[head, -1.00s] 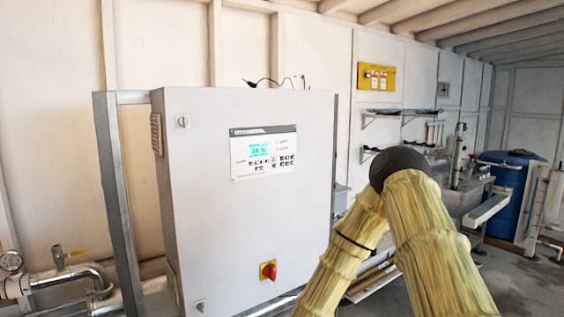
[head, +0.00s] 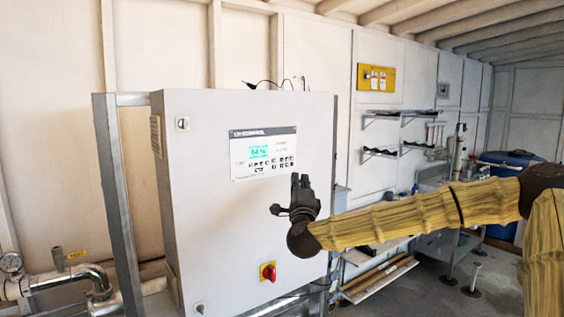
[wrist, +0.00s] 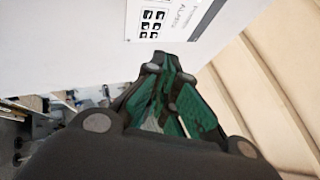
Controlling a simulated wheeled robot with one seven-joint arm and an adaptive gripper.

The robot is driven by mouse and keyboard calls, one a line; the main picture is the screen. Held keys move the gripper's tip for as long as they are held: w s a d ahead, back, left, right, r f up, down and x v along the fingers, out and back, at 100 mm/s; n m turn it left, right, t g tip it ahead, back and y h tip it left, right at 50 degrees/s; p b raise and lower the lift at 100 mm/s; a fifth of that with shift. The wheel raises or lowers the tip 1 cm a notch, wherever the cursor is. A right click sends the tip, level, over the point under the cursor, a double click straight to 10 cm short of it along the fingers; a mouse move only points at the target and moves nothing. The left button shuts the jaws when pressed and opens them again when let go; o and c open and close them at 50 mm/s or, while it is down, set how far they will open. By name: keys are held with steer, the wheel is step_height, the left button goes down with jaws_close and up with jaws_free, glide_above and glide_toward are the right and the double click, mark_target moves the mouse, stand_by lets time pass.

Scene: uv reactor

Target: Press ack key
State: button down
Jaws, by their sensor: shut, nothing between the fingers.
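The control panel (head: 263,152) is a white label with a lit cyan display and several small dark keys, on the front of a grey cabinet (head: 222,222). Which key is the ack key is too small to read. My gripper (head: 300,178) is shut and empty, in front of the cabinet, just right of and a little below the panel in the head view. In the wrist view my gripper (wrist: 160,58) points up toward the panel (wrist: 168,18), whose upper part is cut off by the frame. Its tips appear just below the keys; contact cannot be told.
A red rotary switch (head: 268,271) on a yellow plate is low on the cabinet door. Metal pipes with a gauge (head: 11,262) are at the lower left. Wall shelves (head: 395,116) and a blue barrel (head: 508,162) stand behind at the right.

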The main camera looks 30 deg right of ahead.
mark_target(282, 160)
steer(key=d+r+m+h, duration=0.1)
steer(key=s+d+r+m+h, duration=0.1)
steer(key=r, duration=0.1)
steer(key=shift+s+d+r+g, duration=0.1)
steer(key=shift+s+d+g, duration=0.05)
steer(key=shift+d+g, duration=0.2)
steer(key=shift+w+a, duration=0.15)
steer(key=shift+w, duration=2.05)
steer(key=shift+w+a, duration=0.15)
steer(key=shift+w, duration=2.05)
steer(key=shift+w+a+b, duration=0.1)
steer(key=shift+w+b, duration=0.1)
steer(key=shift+b, duration=0.4)
